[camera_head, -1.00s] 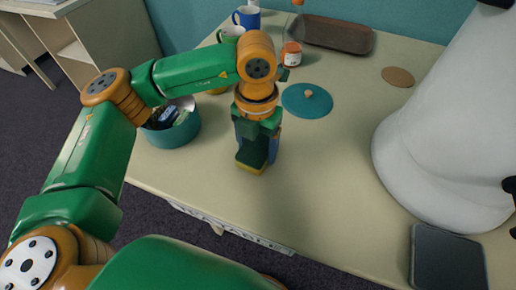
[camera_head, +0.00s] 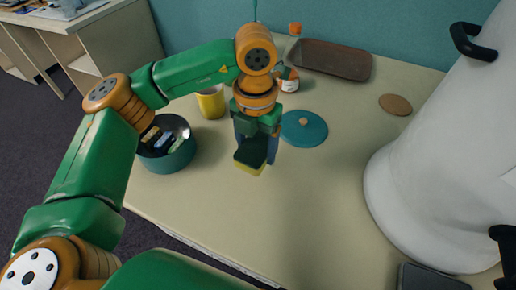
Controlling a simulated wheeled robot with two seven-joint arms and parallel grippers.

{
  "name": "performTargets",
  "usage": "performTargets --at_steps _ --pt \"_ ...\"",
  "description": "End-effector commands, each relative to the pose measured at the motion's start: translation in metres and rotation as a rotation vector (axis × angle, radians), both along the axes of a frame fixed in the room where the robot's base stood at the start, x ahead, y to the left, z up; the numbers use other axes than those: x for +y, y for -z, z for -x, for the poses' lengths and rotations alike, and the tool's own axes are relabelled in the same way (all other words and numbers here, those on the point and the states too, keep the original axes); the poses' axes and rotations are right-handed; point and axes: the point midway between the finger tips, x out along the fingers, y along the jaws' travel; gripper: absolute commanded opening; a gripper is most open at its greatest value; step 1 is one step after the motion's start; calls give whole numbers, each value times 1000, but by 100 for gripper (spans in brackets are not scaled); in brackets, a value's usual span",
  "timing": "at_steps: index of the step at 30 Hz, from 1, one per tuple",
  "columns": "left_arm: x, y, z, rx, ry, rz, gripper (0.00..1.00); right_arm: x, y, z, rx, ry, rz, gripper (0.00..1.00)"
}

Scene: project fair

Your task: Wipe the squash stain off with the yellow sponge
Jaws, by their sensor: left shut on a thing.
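My left gripper (camera_head: 257,158) points down over the front middle of the table and is shut on the yellow sponge (camera_head: 248,169). Only a low yellow edge of the sponge shows under the dark green fingers. The sponge is at or close to the tabletop; I cannot tell if it touches. I see no squash stain; the gripper, sponge and arm hide part of the table. My right gripper is not in view.
A teal bowl (camera_head: 167,164) with small items and a yellow mug (camera_head: 211,103) stand left. A teal lid (camera_head: 304,129), orange-capped bottle (camera_head: 290,84), brown tray (camera_head: 335,61) and cork coaster (camera_head: 395,105) are behind. A big white vessel (camera_head: 435,190) fills the right. Between is bare table (camera_head: 320,210).

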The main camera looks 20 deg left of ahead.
Motion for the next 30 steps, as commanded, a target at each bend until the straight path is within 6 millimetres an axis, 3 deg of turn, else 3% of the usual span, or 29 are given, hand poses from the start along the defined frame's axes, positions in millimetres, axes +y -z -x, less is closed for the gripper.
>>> performTargets --at_steps 9,30 --pt "4 -27 -2 -1 2 0 28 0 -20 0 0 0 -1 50" --pt "4 -27 -1 0 4 0 28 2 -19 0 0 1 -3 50"
